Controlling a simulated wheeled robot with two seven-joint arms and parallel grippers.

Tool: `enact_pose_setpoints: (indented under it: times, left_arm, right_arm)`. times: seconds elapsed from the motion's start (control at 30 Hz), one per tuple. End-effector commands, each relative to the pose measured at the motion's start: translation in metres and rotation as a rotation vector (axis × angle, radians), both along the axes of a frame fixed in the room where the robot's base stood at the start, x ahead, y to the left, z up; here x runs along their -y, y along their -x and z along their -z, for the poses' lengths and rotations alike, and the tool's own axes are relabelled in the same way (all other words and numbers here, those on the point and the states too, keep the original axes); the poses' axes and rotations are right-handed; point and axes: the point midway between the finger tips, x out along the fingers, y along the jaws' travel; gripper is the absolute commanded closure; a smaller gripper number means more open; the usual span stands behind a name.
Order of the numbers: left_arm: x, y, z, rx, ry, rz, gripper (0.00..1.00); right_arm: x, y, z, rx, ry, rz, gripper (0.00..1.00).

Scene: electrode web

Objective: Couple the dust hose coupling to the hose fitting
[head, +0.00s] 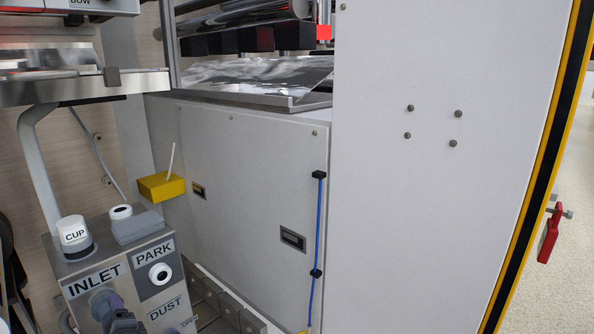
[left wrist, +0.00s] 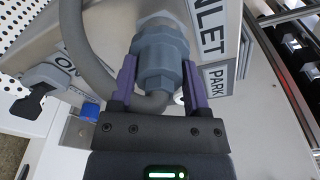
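The grey-blue dust hose coupling (left wrist: 160,58) is between the purple fingers of my left gripper (left wrist: 160,88), which appear to press on its sides. Its far end points at the metal hose fitting (left wrist: 158,20) beside the INLET label. The two seem to meet, but I cannot tell whether they are locked. A grey hose (left wrist: 92,62) bends away from the coupling to the left. My right gripper is not in view.
A white cup (head: 74,236) and a round PARK port (head: 160,273) are close by. The left wrist view shows a blue part (left wrist: 90,110).

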Motion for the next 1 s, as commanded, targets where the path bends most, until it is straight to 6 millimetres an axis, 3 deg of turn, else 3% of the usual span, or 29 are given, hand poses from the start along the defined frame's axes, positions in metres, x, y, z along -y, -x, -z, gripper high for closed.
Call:
enact_pose_setpoints:
  times: [0.03, 0.1, 0.53, 1.0]
  left_arm:
    - [-0.002, 0.000, -0.002, 0.003, -0.001, -0.003, 0.11]
    - [-0.002, 0.000, -0.001, 0.002, -0.001, -0.004, 0.02]
    - [0.000, 0.001, -0.001, 0.001, 0.002, -0.001, 0.02]
    - [0.039, 0.036, -0.004, 0.002, 0.003, 0.001, 0.02]
  right_arm:
    - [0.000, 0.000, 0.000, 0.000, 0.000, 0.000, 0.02]
    - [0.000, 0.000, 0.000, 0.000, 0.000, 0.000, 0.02]
    - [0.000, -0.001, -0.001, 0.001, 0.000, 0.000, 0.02]
    - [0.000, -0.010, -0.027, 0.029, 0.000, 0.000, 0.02]
